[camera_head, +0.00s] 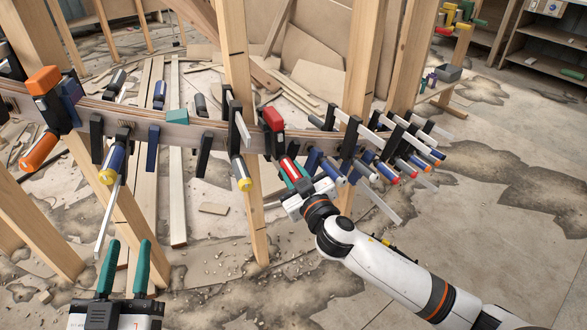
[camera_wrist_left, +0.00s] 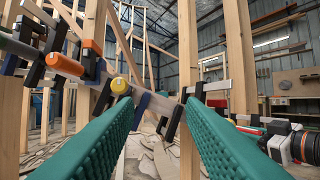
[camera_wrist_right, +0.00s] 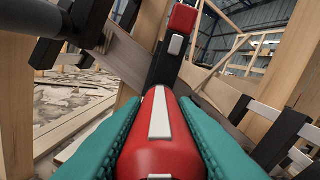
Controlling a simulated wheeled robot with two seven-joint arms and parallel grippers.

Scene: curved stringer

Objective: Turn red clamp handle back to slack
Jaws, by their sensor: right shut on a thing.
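The red clamp has a red handle (camera_head: 289,170) and a red head (camera_head: 273,118), and sits on the curved wooden stringer (camera_head: 215,137) right of centre. In the right wrist view the red handle (camera_wrist_right: 160,135) with its white stripe lies between the green fingers. My right gripper (camera_head: 298,178) is shut on this handle. The red head (camera_wrist_right: 183,18) shows above it on the dark clamp bar. My left gripper (camera_head: 124,268) is open and empty, low at the left, well below and in front of the stringer; its green fingers (camera_wrist_left: 165,135) stand apart in the left wrist view.
Clamps with orange (camera_head: 38,150), yellow (camera_head: 244,178) and blue handles line the stringer, with several crowded just right of the red one. Upright wooden posts (camera_head: 240,90) stand among them. Bare floor (camera_head: 225,290) lies between my arms.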

